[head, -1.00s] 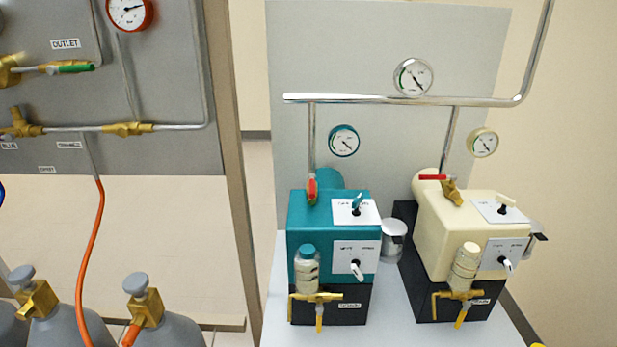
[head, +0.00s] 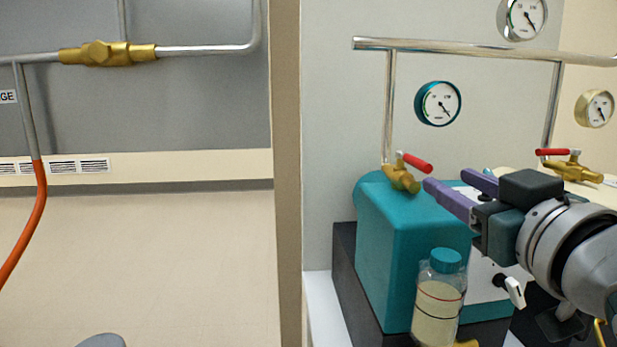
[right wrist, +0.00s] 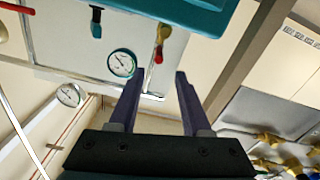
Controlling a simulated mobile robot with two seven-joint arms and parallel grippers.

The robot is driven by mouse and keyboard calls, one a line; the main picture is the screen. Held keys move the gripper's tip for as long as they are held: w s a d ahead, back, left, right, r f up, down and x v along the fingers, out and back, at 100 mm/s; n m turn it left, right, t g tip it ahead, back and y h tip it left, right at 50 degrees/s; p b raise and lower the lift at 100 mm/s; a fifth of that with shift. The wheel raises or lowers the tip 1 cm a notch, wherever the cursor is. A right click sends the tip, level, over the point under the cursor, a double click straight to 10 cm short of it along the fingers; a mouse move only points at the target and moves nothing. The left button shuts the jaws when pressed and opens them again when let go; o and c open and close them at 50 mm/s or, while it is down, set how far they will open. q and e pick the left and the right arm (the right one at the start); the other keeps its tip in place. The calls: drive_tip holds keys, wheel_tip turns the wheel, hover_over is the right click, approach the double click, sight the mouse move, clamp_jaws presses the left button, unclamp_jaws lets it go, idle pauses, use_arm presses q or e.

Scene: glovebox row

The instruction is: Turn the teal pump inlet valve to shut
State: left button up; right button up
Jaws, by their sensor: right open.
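The teal pump (head: 385,250) stands in the lower middle of the head view. Its inlet valve (head: 400,178) is a brass body at the foot of a vertical pipe. The valve's red lever (head: 415,162) points right and toward me, roughly along the brass body. My right gripper (head: 448,182) is open, its purple fingers just right of the valve, with no clear contact. In the right wrist view the red lever (right wrist: 158,52) lies ahead of the open fingertips (right wrist: 160,78), between their lines. My left gripper is not in view.
A teal gauge (head: 438,104) hangs on the panel above the valve. A bottle (head: 438,305) with a teal cap is at the pump's front. Another brass valve (head: 572,170) with a red lever is to the right. Open floor shows left of the post (head: 286,200).

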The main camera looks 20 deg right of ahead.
sight(431, 170)
drive_tip(key=b+x, duration=0.1)
drive_tip(key=x, duration=0.7)
drive_tip(key=shift+w+d, duration=0.2)
drive_tip(key=shift+w, duration=0.05)
drive_tip(key=shift+c, duration=0.3)
clamp_jaws()
idle(0.8)
